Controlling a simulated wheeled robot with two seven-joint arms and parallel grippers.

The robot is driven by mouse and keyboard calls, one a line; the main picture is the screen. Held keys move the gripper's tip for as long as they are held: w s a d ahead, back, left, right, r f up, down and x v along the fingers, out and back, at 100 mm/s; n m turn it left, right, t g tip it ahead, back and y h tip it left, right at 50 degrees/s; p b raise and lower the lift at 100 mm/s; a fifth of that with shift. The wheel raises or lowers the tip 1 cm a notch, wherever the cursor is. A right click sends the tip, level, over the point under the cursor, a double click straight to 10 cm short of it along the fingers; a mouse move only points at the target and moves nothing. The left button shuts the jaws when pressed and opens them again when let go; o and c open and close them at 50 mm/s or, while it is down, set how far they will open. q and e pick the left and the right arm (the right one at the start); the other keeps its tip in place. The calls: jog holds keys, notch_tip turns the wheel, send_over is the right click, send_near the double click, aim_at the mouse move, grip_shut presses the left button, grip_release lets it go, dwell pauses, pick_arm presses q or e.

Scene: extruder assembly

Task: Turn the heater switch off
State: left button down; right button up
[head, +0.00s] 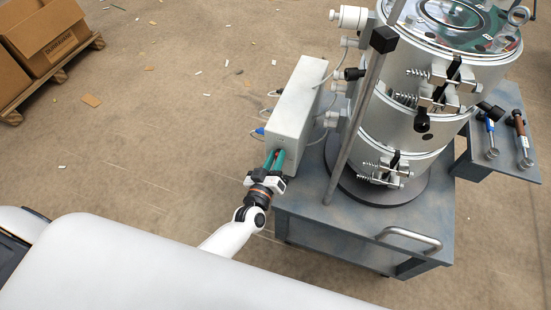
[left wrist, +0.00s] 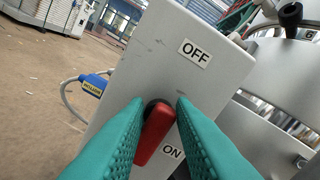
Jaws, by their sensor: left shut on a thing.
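The heater switch is a red lever (left wrist: 152,135) on the end face of a light grey control box (head: 298,95); the box also fills the middle of the left wrist view (left wrist: 150,60). An OFF label (left wrist: 195,53) sits above the lever and an ON label (left wrist: 172,152) sits low beside it. The lever points downward in that view, toward the ON end. My left gripper (head: 275,159) has teal fingers, one on each side of the lever, and is shut on it. The fingers hide part of the lower face. My right gripper is in neither view.
A large silver cylindrical machine (head: 400,125) with clamps stands right of the box on a grey cart (head: 340,235). A thin upright post (head: 352,130) stands between them. Tools lie on a side shelf (head: 520,165). Cables run beside the box. Floor at left is mostly clear.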

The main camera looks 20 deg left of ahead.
pick_arm(q)
jog(key=shift+s+f, duration=0.2)
jog(key=shift+f, duration=0.2)
jog(key=c, duration=1.4)
grip_release()
jog(key=shift+o, duration=0.5)
jog(key=shift+w+r, duration=0.1)
jog(key=shift+w, duration=0.05)
jog(key=shift+r, duration=0.1)
jog(key=s, duration=1.2)
jog(key=shift+a, duration=0.2)
